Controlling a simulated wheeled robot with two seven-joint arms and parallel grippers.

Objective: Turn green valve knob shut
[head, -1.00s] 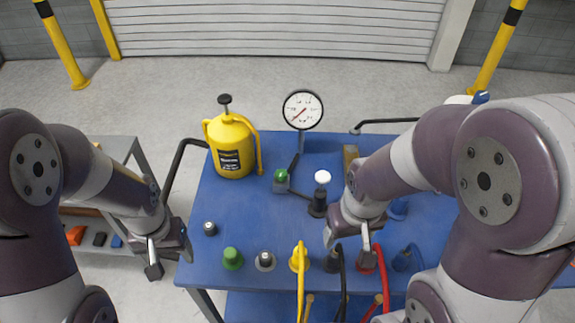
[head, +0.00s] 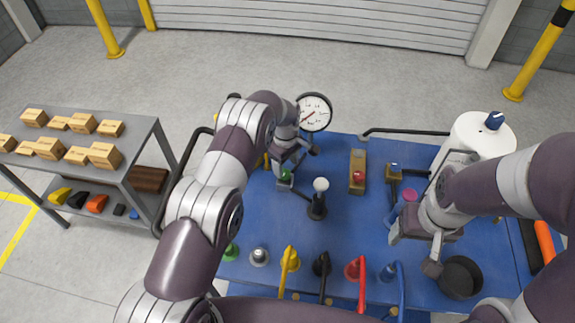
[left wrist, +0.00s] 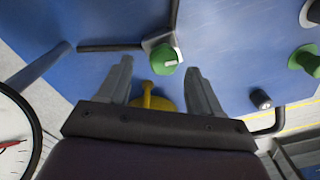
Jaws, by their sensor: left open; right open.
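The green valve knob (head: 286,174) sits on a small grey block on the blue table, just below my left gripper (head: 289,166) in the head view. My left gripper is open and empty, and partly covers the knob's surroundings. In the left wrist view the knob (left wrist: 165,54), with a white mark on its face, lies just beyond the two spread fingertips (left wrist: 158,64), roughly between them. I cannot tell the exact gap, but no finger is closed on the knob. My right gripper (head: 413,252) is open and empty over the right part of the table.
A pressure gauge (head: 314,112) stands close behind my left gripper. The yellow jug (left wrist: 150,98) is mostly hidden by my left arm in the head view. A white-topped black post (head: 318,200) stands right of the knob. Coloured hoses line the front; a black bowl (head: 460,277) is near the right gripper.

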